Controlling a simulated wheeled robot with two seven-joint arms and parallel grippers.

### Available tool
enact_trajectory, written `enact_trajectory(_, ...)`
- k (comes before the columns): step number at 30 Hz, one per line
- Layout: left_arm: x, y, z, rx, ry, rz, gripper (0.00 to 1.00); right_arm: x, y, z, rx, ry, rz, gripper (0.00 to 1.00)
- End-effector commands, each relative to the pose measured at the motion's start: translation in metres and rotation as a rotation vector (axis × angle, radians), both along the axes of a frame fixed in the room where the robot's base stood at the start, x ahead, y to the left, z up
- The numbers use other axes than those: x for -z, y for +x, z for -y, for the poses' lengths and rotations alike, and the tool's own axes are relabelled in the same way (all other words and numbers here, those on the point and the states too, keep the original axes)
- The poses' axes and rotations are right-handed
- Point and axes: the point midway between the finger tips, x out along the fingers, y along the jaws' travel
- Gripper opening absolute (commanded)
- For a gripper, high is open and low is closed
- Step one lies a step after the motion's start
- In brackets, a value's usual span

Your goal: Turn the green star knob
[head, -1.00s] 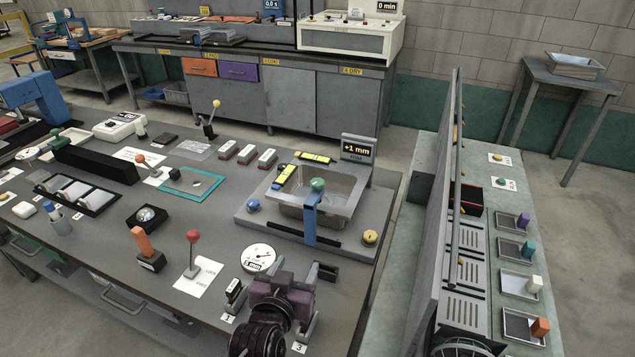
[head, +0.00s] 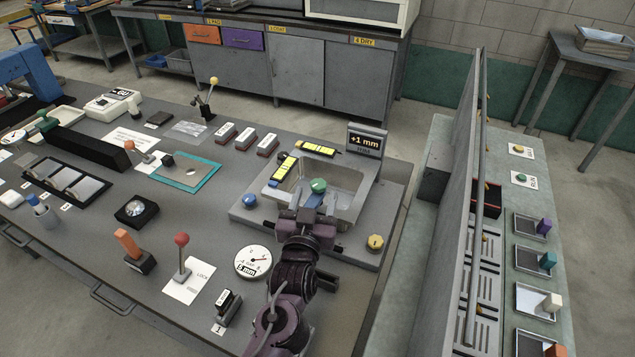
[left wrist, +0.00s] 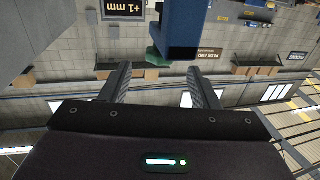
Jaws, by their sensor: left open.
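The green star knob (head: 318,185) sits on top of a blue upright (head: 311,200) at the near side of the sink basin. My left gripper (head: 308,214) is open and empty just in front of the blue upright, slightly below the knob. In the left wrist view, which looks upside down, the two fingers (left wrist: 158,70) stand apart. A small green patch (left wrist: 154,57), probably the knob, shows between and beyond the fingertips, partly behind a blue block (left wrist: 178,32). I cannot tell if anything touches. My right gripper is not in view.
The sink fixture (head: 362,214) has a blue knob (head: 249,200) at left and a yellow knob (head: 375,242) at right. A display (head: 366,142) reading +1 mm stands behind. A round gauge (head: 253,261) and a red-balled lever (head: 182,240) are nearby. A tall grey partition (head: 455,190) rises at right.

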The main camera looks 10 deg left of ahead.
Motion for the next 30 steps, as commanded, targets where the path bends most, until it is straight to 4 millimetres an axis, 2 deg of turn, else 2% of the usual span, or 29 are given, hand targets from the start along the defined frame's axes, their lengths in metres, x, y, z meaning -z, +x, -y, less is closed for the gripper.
enact_trajectory(2, -0.003, 0.013, -0.001, 0.000, 0.001, 0.001, 0.55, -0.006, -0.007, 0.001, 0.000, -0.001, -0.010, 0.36)
enact_trajectory(6, -0.002, 0.028, -0.001, 0.000, 0.000, 0.001, 0.55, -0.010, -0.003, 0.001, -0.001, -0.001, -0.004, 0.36)
enact_trajectory(12, 0.000, 0.034, -0.002, 0.000, -0.001, 0.000, 0.55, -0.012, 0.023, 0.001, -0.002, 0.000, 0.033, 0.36)
enact_trajectory(17, 0.000, 0.033, -0.002, 0.000, 0.000, -0.001, 0.55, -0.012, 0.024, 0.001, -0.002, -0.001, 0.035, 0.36)
enact_trajectory(27, 0.000, 0.033, -0.002, 0.000, 0.000, -0.001, 0.11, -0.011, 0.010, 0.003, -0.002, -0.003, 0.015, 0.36)
enact_trajectory(30, 0.000, 0.033, -0.002, 0.002, 0.000, -0.001, 0.11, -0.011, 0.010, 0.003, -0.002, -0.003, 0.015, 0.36)
